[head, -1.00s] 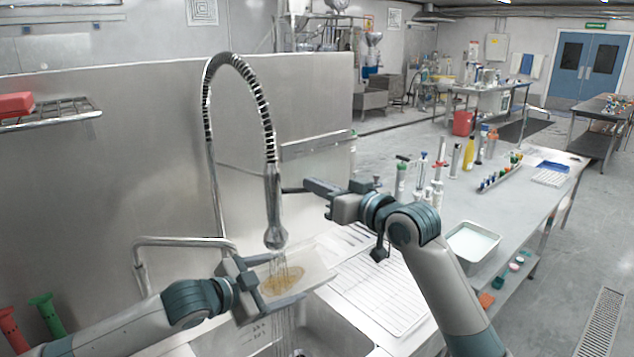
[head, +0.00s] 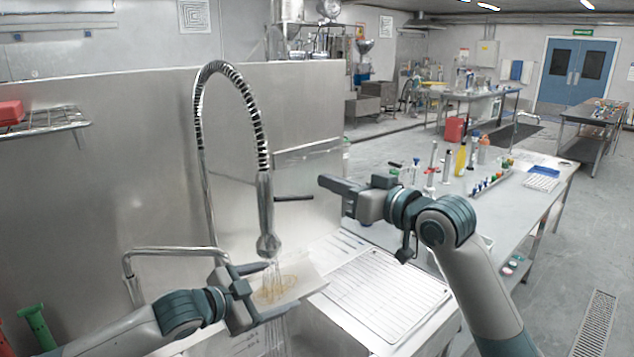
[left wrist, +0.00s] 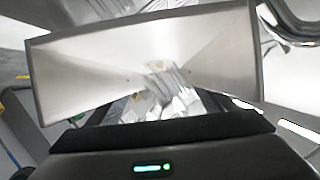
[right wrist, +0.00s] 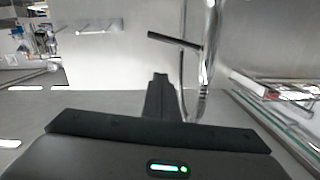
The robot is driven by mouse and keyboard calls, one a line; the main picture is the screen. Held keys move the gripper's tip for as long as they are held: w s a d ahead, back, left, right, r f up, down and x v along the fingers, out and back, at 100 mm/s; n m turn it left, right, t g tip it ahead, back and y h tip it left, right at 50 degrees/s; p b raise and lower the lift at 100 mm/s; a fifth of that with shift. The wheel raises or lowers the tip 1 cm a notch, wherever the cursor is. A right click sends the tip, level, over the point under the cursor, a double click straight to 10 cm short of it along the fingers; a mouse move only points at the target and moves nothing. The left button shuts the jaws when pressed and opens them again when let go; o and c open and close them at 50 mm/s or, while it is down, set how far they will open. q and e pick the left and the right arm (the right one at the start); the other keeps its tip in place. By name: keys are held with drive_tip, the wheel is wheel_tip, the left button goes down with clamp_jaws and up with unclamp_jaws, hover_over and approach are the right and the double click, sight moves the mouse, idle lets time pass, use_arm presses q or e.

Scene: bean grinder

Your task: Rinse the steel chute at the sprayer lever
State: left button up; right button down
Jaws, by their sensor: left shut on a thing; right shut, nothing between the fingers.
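The steel chute (head: 308,279) is tilted under the sprayer head (head: 268,243), with thin brown residue on its face. My left gripper (head: 283,288) is shut on it, a finger on either side. In the left wrist view the chute (left wrist: 190,45) fills the upper middle, with water splashing on its lower part. Water (head: 272,272) runs from the sprayer onto the chute. The sprayer lever (head: 294,198) sticks out to the right. My right gripper (head: 323,183) is shut and empty, just right of the lever's end and apart from it. The lever (right wrist: 175,40) also shows beyond the fingers in the right wrist view.
The sink lies below the chute, with a bent steel pipe (head: 175,250) at its left. A white ribbed drainboard (head: 385,295) is to the right. A steel splash wall (head: 110,150) is behind.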

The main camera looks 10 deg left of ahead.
drive_tip(key=shift+v, duration=2.45)
drive_tip(key=m+t+y, duration=0.1)
drive_tip(key=t+y, duration=0.1)
approach(294, 198)
drive_tip(key=w+d, duration=0.1)
drive_tip(key=d, duration=0.1)
drive_tip(key=s+d+f+m+t, duration=0.1)
drive_tip(key=s+f+t, duration=0.3)
drive_tip(key=f, duration=0.4)
drive_tip(key=shift+s+f+m+t+y, duration=0.3)
drive_tip(key=shift+m+t, duration=0.4)
drive_tip(key=shift+m, duration=0.2)
drive_tip(key=shift+w+d+r, duration=0.1)
drive_tip(key=shift+w, duration=0.05)
drive_tip(key=x, duration=1.4)
